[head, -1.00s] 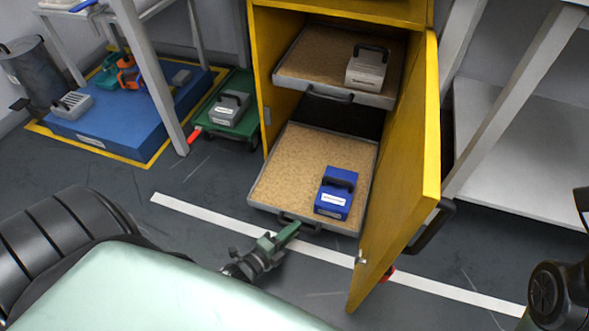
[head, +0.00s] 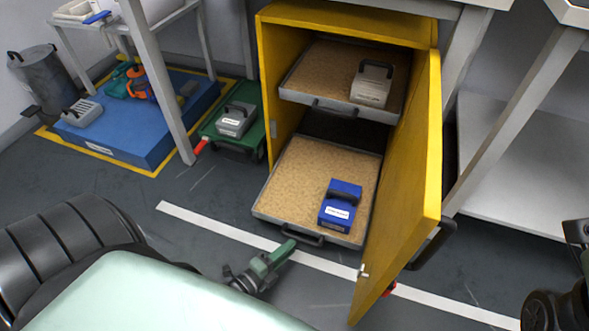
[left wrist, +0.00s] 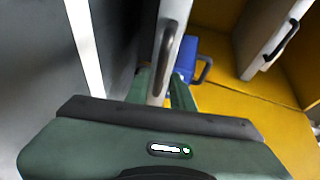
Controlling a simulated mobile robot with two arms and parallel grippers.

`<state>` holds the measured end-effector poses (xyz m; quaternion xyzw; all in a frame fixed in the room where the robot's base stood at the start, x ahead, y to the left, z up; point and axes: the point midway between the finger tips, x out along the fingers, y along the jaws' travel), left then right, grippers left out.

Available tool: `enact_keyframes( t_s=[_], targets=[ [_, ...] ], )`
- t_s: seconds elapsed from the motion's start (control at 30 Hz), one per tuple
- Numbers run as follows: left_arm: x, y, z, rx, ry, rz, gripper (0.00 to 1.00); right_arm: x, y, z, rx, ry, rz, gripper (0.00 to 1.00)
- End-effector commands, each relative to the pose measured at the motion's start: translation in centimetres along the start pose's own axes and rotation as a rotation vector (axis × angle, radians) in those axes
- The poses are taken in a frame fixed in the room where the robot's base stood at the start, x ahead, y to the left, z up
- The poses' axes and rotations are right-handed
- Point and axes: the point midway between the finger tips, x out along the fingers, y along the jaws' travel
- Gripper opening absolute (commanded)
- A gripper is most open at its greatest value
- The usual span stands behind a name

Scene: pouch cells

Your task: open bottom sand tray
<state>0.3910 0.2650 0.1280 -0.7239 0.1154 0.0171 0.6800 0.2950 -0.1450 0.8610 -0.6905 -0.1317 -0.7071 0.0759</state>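The bottom sand tray (head: 300,180) is pulled out of the yellow cabinet (head: 347,22), and its front extends past the cabinet opening. A blue block (head: 341,205) with a black handle and white label stands on its sand. My left gripper (head: 290,248) is just in front of the tray's black front handle (head: 303,238). In the left wrist view, the green fingers (left wrist: 160,90) are apart, with the tray handle (left wrist: 164,60) between or just beyond them. I cannot tell whether they touch it.
The cabinet door (head: 405,190) stands open to the right of the tray. The upper sand tray (head: 315,80) holds a grey block (head: 372,83). A green cart (head: 235,145) and a blue platform (head: 140,140) stand left.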

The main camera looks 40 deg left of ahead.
Motion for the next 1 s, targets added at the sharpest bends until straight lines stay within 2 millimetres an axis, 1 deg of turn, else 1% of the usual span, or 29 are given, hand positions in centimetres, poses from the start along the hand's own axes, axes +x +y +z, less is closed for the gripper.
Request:
enact_keyframes(
  t_s=[0.03, 0.1, 0.2, 0.3, 0.87, 1.0],
  targets=[
    [-1.1, -0.2, -0.1, -0.001, -0.001, 0.004, 0.23, 0.2, 0.1, 0.1, 0.002, -0.012, 0.004, 0.38],
    [-2.2, -0.2, -0.1, -0.002, -0.001, 0.003, 0.23, 0.0, 0.1, 0.2, 0.003, -0.022, 0.009, 0.38],
    [-3.2, -0.1, 0.0, -0.001, -0.001, 0.001, 0.23, -0.3, 0.1, 0.3, 0.005, -0.034, 0.014, 0.38],
    [-3.8, -0.1, 0.0, -0.001, -0.001, 0.001, 0.23, -0.5, 0.2, 0.3, 0.006, -0.037, 0.016, 0.38],
    [-3.9, 0.0, 0.0, -0.001, 0.0, 0.0, 0.23, -0.6, 0.1, 0.2, 0.006, -0.037, 0.017, 0.38],
    [-3.2, -0.3, -0.2, -0.037, -0.009, 0.024, 0.23, -0.6, 0.2, 0.3, 0.006, -0.038, 0.018, 0.38]
  ],
)
